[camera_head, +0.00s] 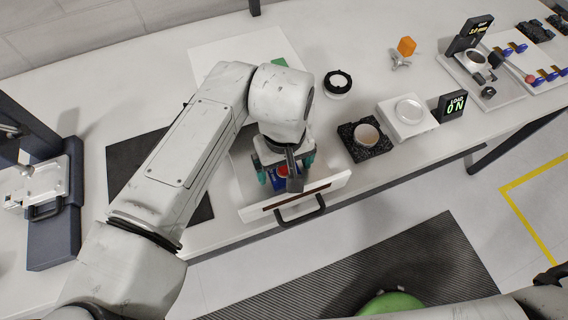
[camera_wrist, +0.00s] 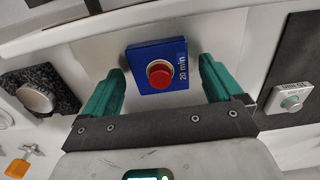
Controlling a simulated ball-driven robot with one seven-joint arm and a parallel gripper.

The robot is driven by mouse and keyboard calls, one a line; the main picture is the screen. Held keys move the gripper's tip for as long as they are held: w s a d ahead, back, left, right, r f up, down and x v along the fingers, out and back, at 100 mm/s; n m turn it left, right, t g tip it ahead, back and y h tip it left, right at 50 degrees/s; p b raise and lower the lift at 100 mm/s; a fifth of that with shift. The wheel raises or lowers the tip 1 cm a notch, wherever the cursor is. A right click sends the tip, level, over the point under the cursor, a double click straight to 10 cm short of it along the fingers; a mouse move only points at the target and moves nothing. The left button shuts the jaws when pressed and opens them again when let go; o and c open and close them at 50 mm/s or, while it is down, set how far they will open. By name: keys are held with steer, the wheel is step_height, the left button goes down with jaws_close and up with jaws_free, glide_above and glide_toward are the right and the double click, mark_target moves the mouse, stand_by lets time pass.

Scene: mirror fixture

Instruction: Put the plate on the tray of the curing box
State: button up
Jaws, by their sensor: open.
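A white box with a wide white front (camera_head: 330,187) and black handle (camera_head: 300,211) stands at the table's front edge; it looks like the curing box. Whether its tray is out is unclear. My gripper (camera_head: 285,178) is open and empty above it. In the wrist view, the blue panel (camera_wrist: 144,57) with a red button (camera_wrist: 160,75), marked "20 min", shows between and beyond my open fingers (camera_wrist: 160,85). A pale round disc (camera_head: 367,134) lies on a dark speckled block (camera_head: 350,150). A clear disc (camera_head: 409,110) lies on a white block (camera_head: 390,107). I cannot tell which is the plate.
A black ring-shaped piece (camera_head: 338,80) and a display reading "ON" (camera_head: 452,105) stand nearby. My arm covers part of a black mat (camera_head: 130,165). A dark press-like device (camera_head: 52,215) stands at left.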

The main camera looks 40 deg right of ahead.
step_height(320, 180, up, 12)
steer(key=shift+f, duration=0.15)
stand_by(0.4)
